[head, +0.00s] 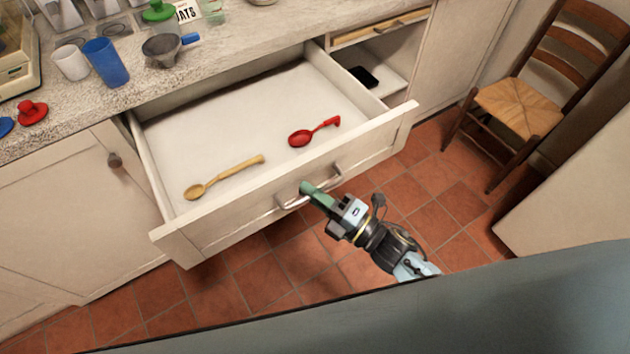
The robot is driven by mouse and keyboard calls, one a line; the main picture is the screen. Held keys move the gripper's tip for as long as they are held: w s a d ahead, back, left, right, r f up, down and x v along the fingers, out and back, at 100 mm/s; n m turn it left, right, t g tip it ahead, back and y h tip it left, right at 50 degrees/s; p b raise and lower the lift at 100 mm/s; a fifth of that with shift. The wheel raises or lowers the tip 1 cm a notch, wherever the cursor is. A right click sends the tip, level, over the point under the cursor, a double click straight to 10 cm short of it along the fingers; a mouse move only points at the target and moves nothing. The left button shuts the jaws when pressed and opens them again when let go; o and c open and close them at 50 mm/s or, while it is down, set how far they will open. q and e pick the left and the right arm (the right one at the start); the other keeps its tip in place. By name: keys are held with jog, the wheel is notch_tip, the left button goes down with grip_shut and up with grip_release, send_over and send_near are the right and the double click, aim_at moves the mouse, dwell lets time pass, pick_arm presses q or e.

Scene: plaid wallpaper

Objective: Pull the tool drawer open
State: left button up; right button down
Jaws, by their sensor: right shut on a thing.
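The tool drawer (240,118) is pulled well out from under the counter, and its inside shows. A wooden spoon (225,177) and a red ladle (313,132) lie apart on its floor. A metal bar handle (289,203) is on the drawer front (215,227). My right gripper (312,190) is at the right part of this handle, shut on it, with green fingers. The gripper covers part of the handle. My left gripper is not in view.
The counter (215,65) above holds a blue cup (106,63), a white cup (72,63), and a strainer (161,50). A chair (522,103) stands at the right. An open compartment with a black object (363,76) is right of the drawer. The tiled floor (265,268) before the drawer is clear.

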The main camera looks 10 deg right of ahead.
jog(key=shift+s, duration=0.1)
jog(key=c, duration=1.5)
grip_release()
jog(key=shift+d, duration=0.1)
jog(key=v, duration=1.3)
jog(key=shift+d, duration=0.15)
jog(key=shift+s+f, duration=0.1)
jog(key=shift+f, duration=0.05)
